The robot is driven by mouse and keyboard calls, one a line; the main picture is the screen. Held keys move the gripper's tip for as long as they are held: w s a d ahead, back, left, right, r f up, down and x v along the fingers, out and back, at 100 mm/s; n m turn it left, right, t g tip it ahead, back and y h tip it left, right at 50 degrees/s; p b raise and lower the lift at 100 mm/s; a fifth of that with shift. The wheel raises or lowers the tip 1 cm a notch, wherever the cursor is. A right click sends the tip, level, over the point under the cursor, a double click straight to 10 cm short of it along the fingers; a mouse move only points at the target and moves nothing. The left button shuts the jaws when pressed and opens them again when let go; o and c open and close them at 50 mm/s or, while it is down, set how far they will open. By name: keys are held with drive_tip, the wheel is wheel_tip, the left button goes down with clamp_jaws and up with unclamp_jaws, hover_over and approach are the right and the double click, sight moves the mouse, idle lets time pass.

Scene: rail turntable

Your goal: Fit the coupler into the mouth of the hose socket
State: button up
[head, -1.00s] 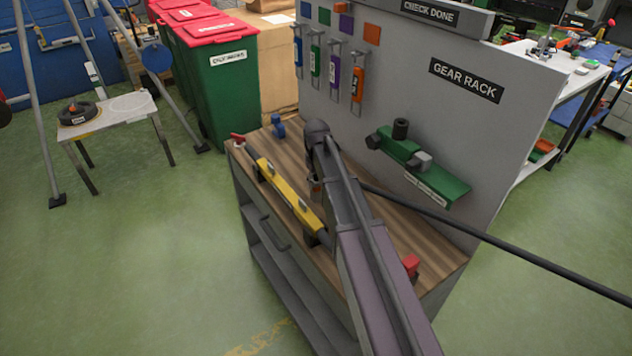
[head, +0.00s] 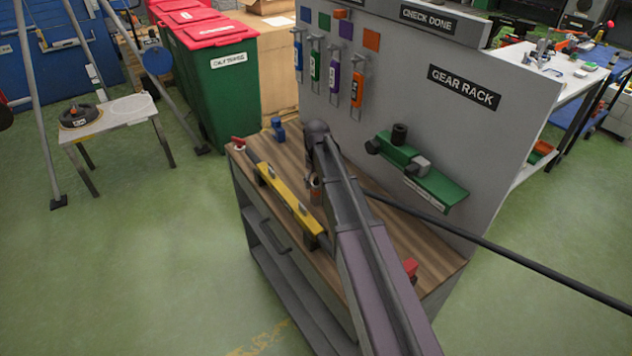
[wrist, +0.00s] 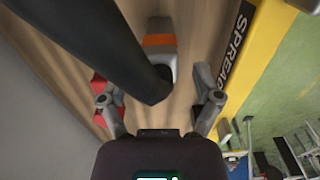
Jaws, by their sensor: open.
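A grey piece with an orange band (wrist: 158,45) lies over the wooden bench top in the wrist view. I cannot tell whether it is the coupler or the hose socket. A thick dark tube (wrist: 95,40) crosses from the upper left, and its end overlaps the grey piece. My gripper (wrist: 160,103) is open, with one finger on each side of the tube's end. The fingers appear apart from both. In the head view my arm hides most of the gripper, and a small grey and orange piece (head: 315,190) shows beside the arm.
A yellow spreader bar (head: 290,205) lies along the bench (head: 400,235)'s front side. A green bracket (head: 440,185) with a black cylinder is on the grey gear panel (head: 520,110) behind. A red part (head: 410,268) sits at the near end. A long dark rod (head: 500,246) runs right.

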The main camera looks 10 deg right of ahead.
drive_tip(key=shift+r+p, duration=5)
drive_tip(key=shift+r, duration=0.3)
drive_tip(key=s+m, duration=0.4)
drive_tip(key=s, duration=1.9)
drive_tip(key=shift+d+m, duration=0.3)
drive_tip(key=shift+d, duration=0.1)
